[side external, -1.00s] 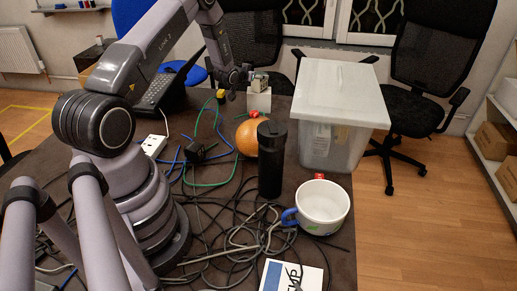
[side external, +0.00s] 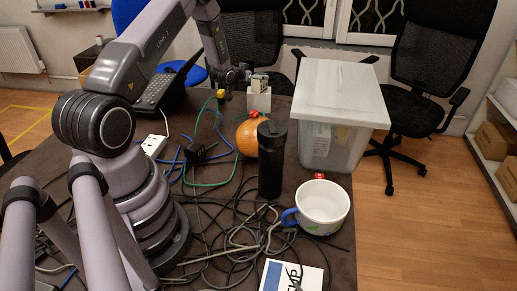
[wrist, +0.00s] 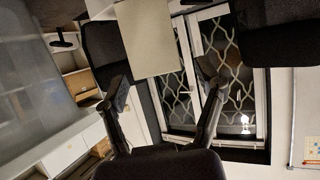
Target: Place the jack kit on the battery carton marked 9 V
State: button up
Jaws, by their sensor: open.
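A small beige-grey block with a yellowish side, which looks like the jack kit (side external: 259,83), rests on top of a white box (side external: 259,101) at the back of the table in the side view. The white box appears to be the battery carton, but its marking is too small to read. My gripper (side external: 240,75) is just left of the block, with a narrow gap between them. In the wrist view my gripper's fingers (wrist: 165,88) are spread wide with nothing held between them. A plain beige panel beyond them cannot be identified surely.
A large translucent lidded bin (side external: 340,110) stands right of the carton. An orange ball (side external: 248,137), a black bottle (side external: 270,165) and a white mug (side external: 322,206) stand in front.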

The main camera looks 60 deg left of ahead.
jog(key=v, duration=1)
jog(key=s+d+r+m+g+h, duration=0.2)
jog(key=s+d+r+g, duration=0.15)
jog(key=d+r, duration=1.35)
jog(key=s+d+r+m+g+h, duration=0.1)
jog(key=s+d, duration=0.3)
jog(key=s, duration=0.4)
jog(key=s+d+r+m+g+h, duration=0.1)
jog(key=s+d+r, duration=0.2)
jog(key=s, duration=0.5)
jog(key=s+d+r+g+h, duration=0.1)
jog(key=s+d+r, duration=0.2)
jog(key=s+d, duration=0.2)
jog(key=s, duration=0.3)
jog(key=shift+s+d+m, duration=0.25)
jog(key=shift+s+m, duration=0.1)
jog(key=shift+m, duration=0.05)
